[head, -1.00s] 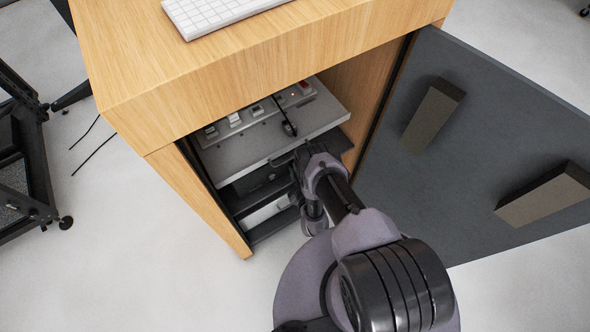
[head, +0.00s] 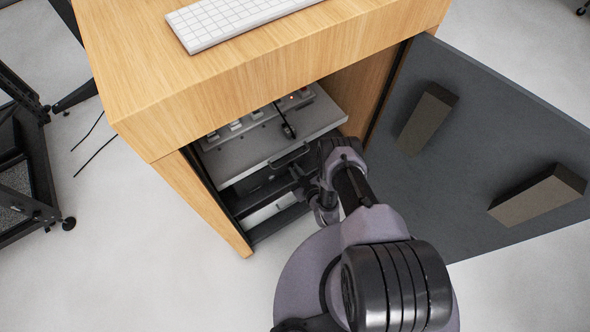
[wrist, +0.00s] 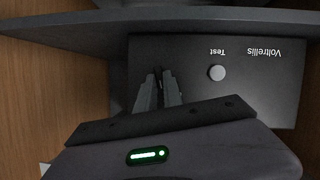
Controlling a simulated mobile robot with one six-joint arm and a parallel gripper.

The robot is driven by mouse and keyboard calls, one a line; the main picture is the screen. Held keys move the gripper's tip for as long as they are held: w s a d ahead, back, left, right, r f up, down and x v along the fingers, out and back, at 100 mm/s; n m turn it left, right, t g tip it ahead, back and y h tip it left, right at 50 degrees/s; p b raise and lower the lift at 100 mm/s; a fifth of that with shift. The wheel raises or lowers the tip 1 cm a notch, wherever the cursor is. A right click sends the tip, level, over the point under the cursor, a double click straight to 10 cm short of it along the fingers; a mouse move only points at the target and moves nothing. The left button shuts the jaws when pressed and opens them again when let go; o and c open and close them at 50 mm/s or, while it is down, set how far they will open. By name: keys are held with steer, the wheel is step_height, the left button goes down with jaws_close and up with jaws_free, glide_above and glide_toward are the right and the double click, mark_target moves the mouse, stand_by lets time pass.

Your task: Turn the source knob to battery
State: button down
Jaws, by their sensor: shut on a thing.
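In the wrist view, a dark front panel (wrist: 270,90) carries the upside-down words "Test" and "Voltrellis". My gripper (wrist: 158,82) is in front of the panel's left part, its fingers close together. They are shut on a small dark thing at the panel, which looks like the source knob (wrist: 158,72). The fingers cover most of it, so its pointer and markings cannot be read. A round pale button (wrist: 216,72) is to the right of the fingers. In the head view, my gripper (head: 298,178) reaches into the open cabinet, below the grey shelf, and its tips are hard to make out.
The grey pull-out shelf (head: 240,160) with switches and a small red light is just above my gripper. The open dark door (head: 475,150), with two blocks on it, stands to the right. The wooden cabinet (head: 205,205) has a keyboard (head: 235,18) on top.

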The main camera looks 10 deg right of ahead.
steer(key=shift+w+d+m+y, duration=0.15)
steer(key=shift+d+m+y, duration=0.05)
steer(key=shift+m+y, duration=0.6)
steer(key=m+b, duration=0.1)
steer(key=m+y+b, duration=0.1)
steer(key=shift+w+d+m+g, duration=0.1)
steer(key=shift+d+m+g, duration=0.1)
steer(key=shift+m+g, duration=0.15)
steer(key=shift+d+m+g+y+b, duration=0.2)
steer(key=shift+m+y+b, duration=0.4)
steer(key=shift+m+y, duration=1)
steer(key=shift+m, duration=0.25)
steer(key=c, duration=1.5)
jaws_free()
steer(key=shift+a+f, duration=0.1)
